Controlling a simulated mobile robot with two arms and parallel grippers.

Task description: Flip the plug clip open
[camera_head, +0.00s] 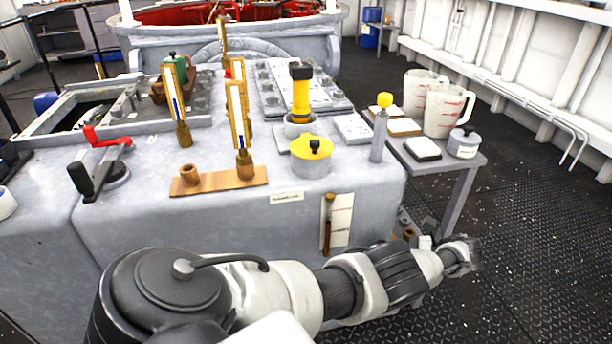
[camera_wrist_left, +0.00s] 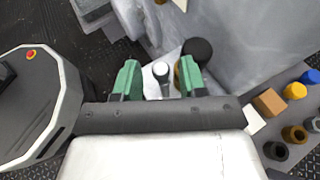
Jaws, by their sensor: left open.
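My left gripper (camera_wrist_left: 159,68) is open, its two green fingers apart. In the head view my arm reaches right along the front of the grey block, and its end (camera_head: 462,256) is small and indistinct. Between the fingers in the wrist view is a small pale round-topped piece (camera_wrist_left: 160,70) on a white plate. A dark round knob (camera_wrist_left: 197,49) with a brown part lies close to the right finger. I cannot tell whether the fingers touch these, nor which piece is the plug clip. My right gripper is not in view.
The grey block (camera_head: 240,225) carries gauges, a yellow-lidded pot (camera_head: 311,156) and a red-handled crank (camera_head: 100,150). A brown handle (camera_head: 328,225) hangs on its front. A side table (camera_head: 470,170) holds jugs. Small coloured fittings (camera_wrist_left: 295,91) stand right of the gripper.

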